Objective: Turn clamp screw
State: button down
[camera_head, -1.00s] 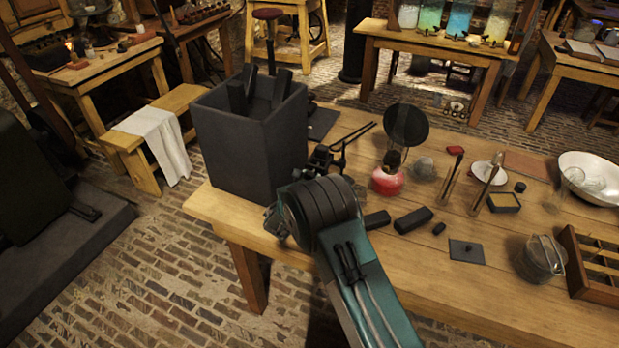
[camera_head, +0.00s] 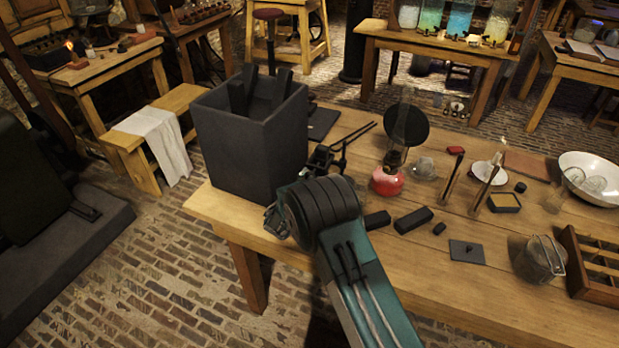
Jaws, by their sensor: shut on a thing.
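The tall dark grey jar (camera_head: 262,150) stands upright at the left end of the wooden table, with several dark plates (camera_head: 282,88) sticking up out of its open top. My arm reaches over the table's front edge beside the jar. My gripper (camera_head: 324,156) shows only in part, as dark pieces beyond the arm's rounded joint, close to the jar's right side. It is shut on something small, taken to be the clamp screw. The screw itself and the fingertips are hidden, so I cannot see how far it is turned.
A red-based lamp (camera_head: 386,182) with a round black disc (camera_head: 406,125) stands right of my gripper. Dark blocks (camera_head: 413,220) lie near the arm. A glass pot (camera_head: 540,258), a compartment tray (camera_head: 596,262) and a white bowl (camera_head: 592,172) stand further right.

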jog(key=shift+c, duration=1.2)
grip_release()
jog(key=shift+a, duration=0.1)
jog(key=v, duration=1.1)
jog(key=shift+s+a, duration=0.15)
jog(key=shift+s, duration=0.25)
